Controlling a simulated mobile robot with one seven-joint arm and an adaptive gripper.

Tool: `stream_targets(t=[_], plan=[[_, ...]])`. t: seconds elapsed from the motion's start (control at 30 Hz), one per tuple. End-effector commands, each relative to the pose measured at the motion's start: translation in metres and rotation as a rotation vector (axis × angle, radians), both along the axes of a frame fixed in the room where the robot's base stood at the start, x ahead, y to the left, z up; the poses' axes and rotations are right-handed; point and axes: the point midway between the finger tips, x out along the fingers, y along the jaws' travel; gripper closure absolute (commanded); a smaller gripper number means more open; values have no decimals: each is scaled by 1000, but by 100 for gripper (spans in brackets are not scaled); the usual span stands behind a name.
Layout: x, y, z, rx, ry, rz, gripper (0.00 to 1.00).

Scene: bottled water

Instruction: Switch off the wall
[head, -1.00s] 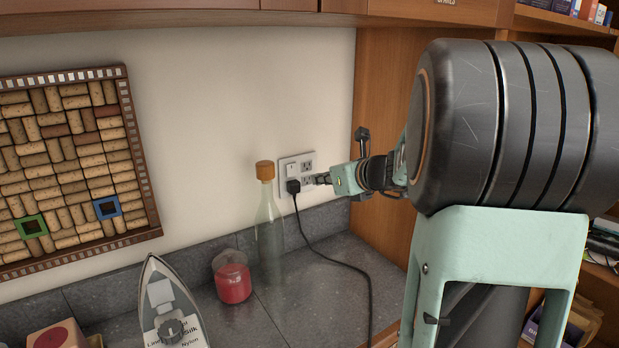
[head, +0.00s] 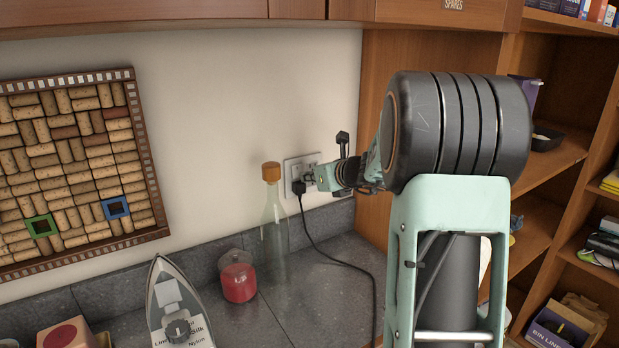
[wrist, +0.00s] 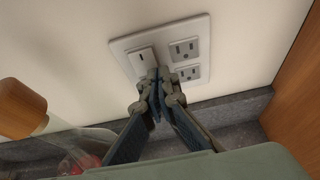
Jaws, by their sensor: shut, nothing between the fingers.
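A pale wall plate (head: 290,177) with a switch and sockets is on the wall above the counter. In the wrist view the plate (wrist: 122,45) shows a white rocker switch (wrist: 144,62) on its left side and two sockets (wrist: 186,50) on its right. My gripper (wrist: 158,73) is shut and empty. Its fingertips overlap the lower right edge of the switch in the wrist view; I cannot tell whether they touch it. A black plug (head: 299,187) with a cord is in the plate's lower left. My fingers hide that part in the wrist view.
A clear bottle with a cork-coloured cap (head: 271,172) stands left of the plate, near my gripper. A red jar (head: 239,283) and an iron (head: 175,310) stand on the grey counter (head: 310,310). A wooden cabinet side (head: 375,110) rises at the right.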

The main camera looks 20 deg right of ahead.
Motion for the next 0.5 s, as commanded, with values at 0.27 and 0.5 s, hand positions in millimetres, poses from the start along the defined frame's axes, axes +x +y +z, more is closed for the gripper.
stream_targets(t=[0.27, 0.5], plan=[[3, 0, -9, 7, -38, -1, 100], [7, 1, -11, 16, -92, -1, 100]])
